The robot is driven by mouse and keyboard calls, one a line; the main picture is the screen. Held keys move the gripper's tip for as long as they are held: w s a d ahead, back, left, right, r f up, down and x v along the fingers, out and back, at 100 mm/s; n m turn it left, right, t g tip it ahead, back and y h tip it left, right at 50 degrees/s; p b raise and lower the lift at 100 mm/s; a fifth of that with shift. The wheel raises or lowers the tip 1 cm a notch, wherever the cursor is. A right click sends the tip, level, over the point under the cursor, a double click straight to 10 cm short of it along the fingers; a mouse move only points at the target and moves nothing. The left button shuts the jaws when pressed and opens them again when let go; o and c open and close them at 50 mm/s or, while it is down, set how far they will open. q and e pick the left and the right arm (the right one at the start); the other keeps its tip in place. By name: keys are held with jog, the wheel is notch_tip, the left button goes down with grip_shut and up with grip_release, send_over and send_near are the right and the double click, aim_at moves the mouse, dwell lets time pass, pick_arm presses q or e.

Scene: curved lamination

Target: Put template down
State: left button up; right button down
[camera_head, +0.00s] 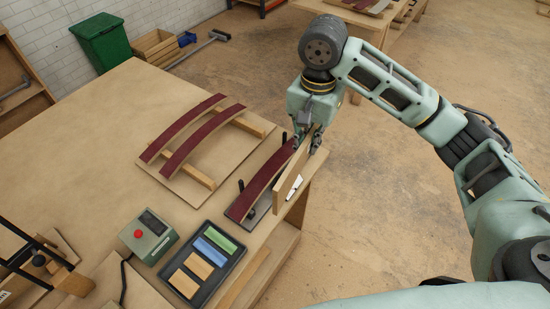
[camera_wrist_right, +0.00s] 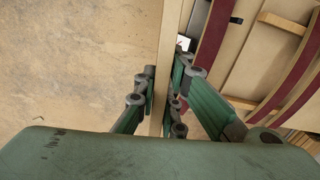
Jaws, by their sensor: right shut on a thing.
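My right gripper (camera_head: 310,140) is at the right edge of the table in the head view. It is shut on the template (camera_head: 289,180), a thin pale wooden board held on edge. In the right wrist view the template (camera_wrist_right: 167,60) runs up between the fingers of the gripper (camera_wrist_right: 165,95). Just left of it in the head view lies a curved dark red strip (camera_head: 262,182) on a dark fixture with upright black handles. I cannot tell whether the template's lower edge touches the table. My left gripper does not show.
Two curved red strips (camera_head: 192,134) lie on a wooden rack left of the fixture. A black tray (camera_head: 212,281) with coloured blocks and a grey box with a red button (camera_head: 148,236) stand nearer. The table (camera_head: 95,130) is bare at the far left. Open floor lies right.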

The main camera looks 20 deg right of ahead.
jog(key=shift+w+d+r+m, duration=0.1)
jog(key=shift+w+d+m, duration=0.15)
jog(key=shift+m, duration=0.25)
jog(key=w+a+f+p, duration=0.1)
jog(key=w+f, duration=0.2)
jog(key=w+a+f+p, duration=0.2)
jog(key=w+f, duration=0.1)
jog(key=w+a+f+p, duration=0.1)
jog(key=w+a+f, duration=0.1)
jog(key=w+f, duration=0.1)
jog(key=shift+w+a+f, duration=0.15)
jog(key=shift+w+f, duration=0.2)
jog(key=shift+f, duration=0.2)
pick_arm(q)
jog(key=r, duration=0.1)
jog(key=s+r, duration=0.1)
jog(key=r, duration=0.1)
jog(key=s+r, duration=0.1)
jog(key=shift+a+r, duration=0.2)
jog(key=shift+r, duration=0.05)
pick_arm(e)
jog(key=shift+f, duration=0.3)
jog(key=shift+f, duration=0.15)
pick_arm(q)
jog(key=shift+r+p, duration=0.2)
jog(key=shift+p, duration=0.1)
pick_arm(e)
jog(key=shift+f, duration=0.45)
